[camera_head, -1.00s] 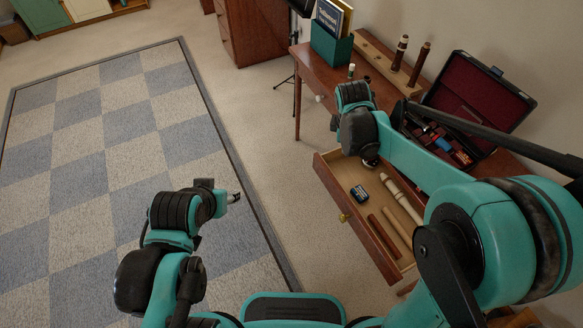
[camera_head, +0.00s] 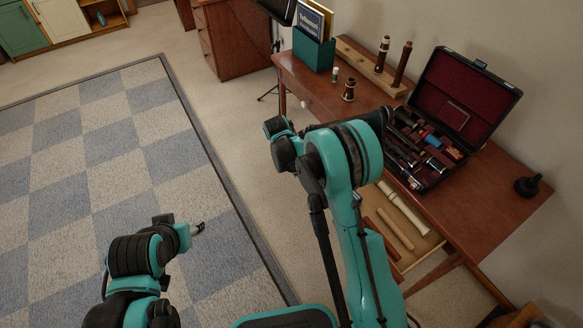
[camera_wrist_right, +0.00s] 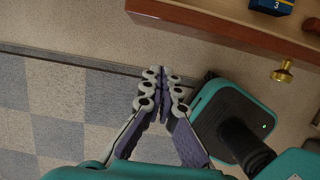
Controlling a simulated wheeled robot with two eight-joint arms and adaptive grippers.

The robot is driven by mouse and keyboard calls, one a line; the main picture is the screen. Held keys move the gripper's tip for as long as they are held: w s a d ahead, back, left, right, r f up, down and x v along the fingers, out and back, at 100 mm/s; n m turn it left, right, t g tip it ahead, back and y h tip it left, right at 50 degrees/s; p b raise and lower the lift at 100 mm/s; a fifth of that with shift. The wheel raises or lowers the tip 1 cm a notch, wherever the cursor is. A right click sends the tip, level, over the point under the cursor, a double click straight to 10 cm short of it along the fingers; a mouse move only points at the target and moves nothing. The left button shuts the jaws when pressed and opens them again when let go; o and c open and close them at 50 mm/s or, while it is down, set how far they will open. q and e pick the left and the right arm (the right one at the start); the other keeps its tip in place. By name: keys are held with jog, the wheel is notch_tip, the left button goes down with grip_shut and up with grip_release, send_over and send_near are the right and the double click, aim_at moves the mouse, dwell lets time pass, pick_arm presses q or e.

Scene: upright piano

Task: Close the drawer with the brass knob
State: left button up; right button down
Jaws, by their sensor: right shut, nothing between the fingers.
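The wooden drawer (camera_head: 436,241) is open under the desk in the head view; my right arm hides its front. It holds a cream recorder (camera_head: 402,208) and brown sticks. In the right wrist view the drawer front (camera_wrist_right: 225,30) runs across the top, with its brass knob (camera_wrist_right: 282,73) at the right. My right gripper (camera_wrist_right: 163,78) is shut and empty, outside the drawer, below and left of the knob in that picture, touching neither. In the head view its fingertips cannot be made out. My left gripper (camera_head: 198,228) is over the rug, far from the drawer; its jaws are too small to judge.
The desk (camera_head: 475,205) carries an open instrument case (camera_head: 470,95), a green book box (camera_head: 313,52), a wooden stand with dark upright pieces and a small black object (camera_head: 530,186). The checkered rug (camera_head: 100,190) lies left of the drawer, with clear floor between.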

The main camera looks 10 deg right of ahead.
pick_arm(q)
notch_tip(320, 180, down, 2)
jog(key=shift+f+b, duration=0.25)
jog(key=shift+b, duration=0.65)
pick_arm(e)
jog(key=d, duration=0.1)
jog(key=w+d+f, duration=0.1)
jog(key=d, duration=0.2)
jog(key=shift+w+d+f, duration=0.1)
jog(key=shift+w+f, duration=0.15)
jog(key=shift+f, duration=0.1)
